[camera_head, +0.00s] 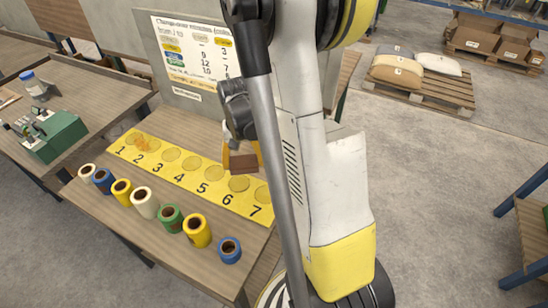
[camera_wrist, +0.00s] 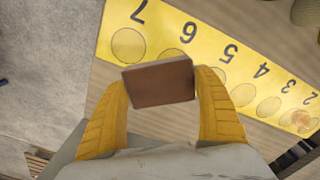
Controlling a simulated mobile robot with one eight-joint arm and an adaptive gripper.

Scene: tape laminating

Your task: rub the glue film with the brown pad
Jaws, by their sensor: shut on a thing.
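My gripper (camera_wrist: 160,88) is shut on the brown pad (camera_wrist: 158,83), a flat block held between its two yellow fingers. In the head view the pad (camera_head: 243,162) is above the yellow numbered strip (camera_head: 226,201), near circles 5 and 6. In the wrist view it overlaps the edge of circle 6, apparently raised above the strip. A small orange patch (camera_head: 142,146) lies at the low-number end of the strip, by circles 1 and 2; it also shows in the wrist view (camera_wrist: 301,119). I cannot tell whether this is the glue film.
Several tape rolls, including a green one (camera_head: 170,218) and a blue one (camera_head: 229,250), stand along the table's front edge. A sign board (camera_head: 195,95) stands behind the strip. A green device (camera_head: 52,135) is on the left bench. A pallet with sacks (camera_head: 420,85) is far right.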

